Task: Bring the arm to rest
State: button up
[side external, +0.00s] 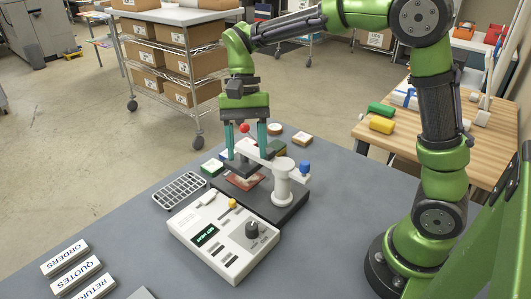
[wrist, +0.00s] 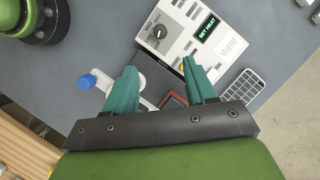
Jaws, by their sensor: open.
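My green arm reaches over the grey table (side external: 110,225) from the right. My gripper (side external: 245,158) points down above the press with the white lever arm and post (side external: 284,180). Its two teal fingers are spread apart, with nothing seen held between them. In the wrist view my gripper (wrist: 158,85) also shows its fingers wide apart, with the white control box (wrist: 180,35) beyond them. The fingers hide part of the press and its reddish plate (side external: 243,181). I cannot tell whether a fingertip touches the lever arm.
The control box has a dial and a lit display. A wire rack (side external: 180,190) stands left of it. Labelled blocks (side external: 77,274) lie at the front left. Small square pieces, including a brown one (side external: 302,139), lie behind the press. A wooden bench (side external: 400,140) is at the right.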

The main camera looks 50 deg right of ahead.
jog(key=s+d+r+n+t, duration=0.2)
jog(key=s+d+t, duration=0.1)
jog(key=s+t, duration=0.2)
jog(key=s+d+r+n+t+h, duration=0.1)
jog(key=s+d+r+n+t, duration=0.1)
jog(key=s+t, duration=0.3)
jog(key=shift+s+d+n, duration=0.4)
jog(key=shift+s+d, duration=0.25)
jog(key=shift+s, duration=0.5)
